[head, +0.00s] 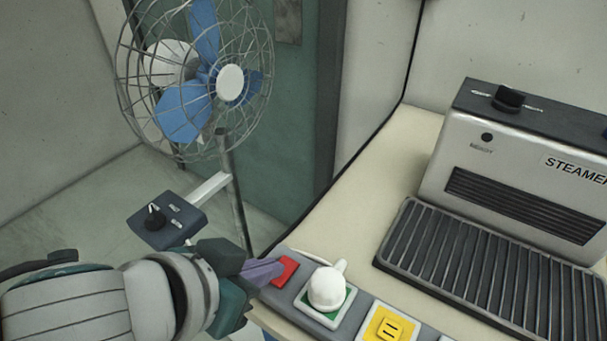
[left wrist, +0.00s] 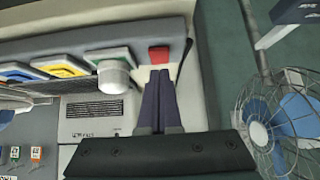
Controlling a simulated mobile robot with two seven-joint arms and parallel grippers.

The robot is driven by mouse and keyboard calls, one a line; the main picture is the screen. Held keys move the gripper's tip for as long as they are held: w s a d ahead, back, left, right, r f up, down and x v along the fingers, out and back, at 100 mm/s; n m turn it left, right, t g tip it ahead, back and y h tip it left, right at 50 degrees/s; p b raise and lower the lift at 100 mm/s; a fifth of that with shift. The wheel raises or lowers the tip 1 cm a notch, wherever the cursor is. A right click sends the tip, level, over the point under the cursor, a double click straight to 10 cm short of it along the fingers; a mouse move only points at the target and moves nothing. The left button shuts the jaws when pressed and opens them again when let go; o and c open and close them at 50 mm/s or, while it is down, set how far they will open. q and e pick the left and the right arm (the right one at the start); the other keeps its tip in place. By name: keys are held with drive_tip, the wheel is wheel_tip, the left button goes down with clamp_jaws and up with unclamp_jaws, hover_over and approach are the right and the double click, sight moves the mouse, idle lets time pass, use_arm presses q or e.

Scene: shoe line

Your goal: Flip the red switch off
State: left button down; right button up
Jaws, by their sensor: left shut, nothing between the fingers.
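The red switch (head: 285,271) sits at the far left end of a grey power strip along the table's edge. It also shows in the left wrist view (left wrist: 159,55), just beyond my fingertips. My left gripper (head: 272,269) is shut and empty, its purple fingers together. Its tips are at the left side of the red switch in the head view; I cannot tell whether they touch it. The left wrist view shows the closed fingers (left wrist: 158,78) pointing at the switch. Whether the switch is on or off is not clear. My right gripper is not in view.
A white plug (head: 327,288) stands in the green socket beside the switch. A yellow socket (head: 389,327) follows on the strip. A steamer (head: 520,180) with a ribbed plate stands on the table at right. A caged fan (head: 195,85) stands behind my left arm.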

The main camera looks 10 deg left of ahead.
sight(274, 283)
use_arm(q)
drive_tip(key=shift+f, duration=0.9)
drive_tip(key=shift+f, duration=0.1)
drive_tip(key=f+b, duration=0.1)
drive_tip(key=b, duration=0.2)
drive_tip(key=shift+s+f+t, duration=0.15)
drive_tip(key=shift+f+t, duration=0.1)
drive_tip(key=shift+t, duration=0.15)
drive_tip(key=shift+r+p, duration=0.5)
drive_tip(key=shift+p, duration=0.05)
drive_tip(key=shift+r, duration=0.1)
drive_tip(key=shift+r+p, duration=0.7)
drive_tip(key=shift+p, duration=0.2)
